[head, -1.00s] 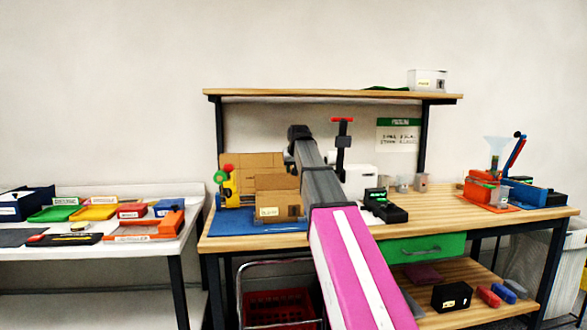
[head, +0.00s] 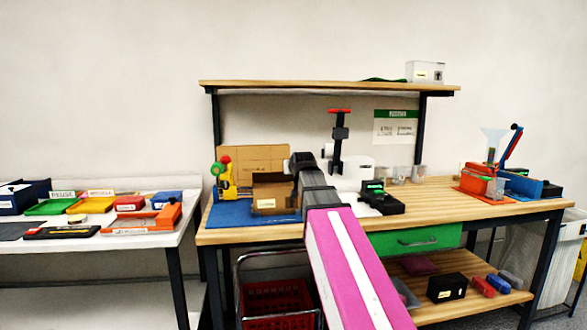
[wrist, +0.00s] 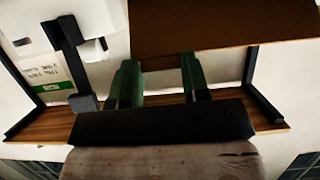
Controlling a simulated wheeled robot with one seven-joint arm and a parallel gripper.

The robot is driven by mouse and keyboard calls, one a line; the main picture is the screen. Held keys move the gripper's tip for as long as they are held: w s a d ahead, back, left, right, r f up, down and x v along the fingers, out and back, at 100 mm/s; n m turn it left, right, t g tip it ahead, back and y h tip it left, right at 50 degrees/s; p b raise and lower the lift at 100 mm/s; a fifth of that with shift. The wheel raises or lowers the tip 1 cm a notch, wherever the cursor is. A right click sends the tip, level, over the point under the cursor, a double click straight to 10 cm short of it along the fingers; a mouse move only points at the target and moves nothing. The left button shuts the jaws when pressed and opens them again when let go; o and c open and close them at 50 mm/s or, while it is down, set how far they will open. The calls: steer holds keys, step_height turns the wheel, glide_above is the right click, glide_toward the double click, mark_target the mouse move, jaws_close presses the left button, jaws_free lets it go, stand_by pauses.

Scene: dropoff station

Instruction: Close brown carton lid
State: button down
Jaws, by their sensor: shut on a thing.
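The brown carton (head: 277,203) stands on a blue mat (head: 226,217) on the workbench, with a small label on its front. A tall brown panel (head: 255,156) stands upright at its back, and the area above the front wall looks dark. My arm's end is at the carton's right side and hides part of it; the fingertips are hidden in the head view. In the wrist view my gripper (wrist: 158,64) shows two green fingers with a gap between them. A brown carton panel (wrist: 220,28) lies across their tips, and my gripper is shut on it; the exact contact is unclear.
A yellow device (head: 229,180) with red and green knobs stands left of the carton. A black device (head: 380,203) and a stand with a red top (head: 339,112) are to the right. A shelf (head: 330,86) spans above. The bench middle-right is clear.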

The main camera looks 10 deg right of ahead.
steer(key=shift+s+f, duration=0.5)
steer(key=shift+f, duration=0.25)
steer(key=c, duration=0.6)
jaws_free()
steer(key=shift+r, duration=0.1)
steer(key=v, duration=1)
steer(key=shift+s+r, duration=0.2)
steer(key=shift+s, duration=0.1)
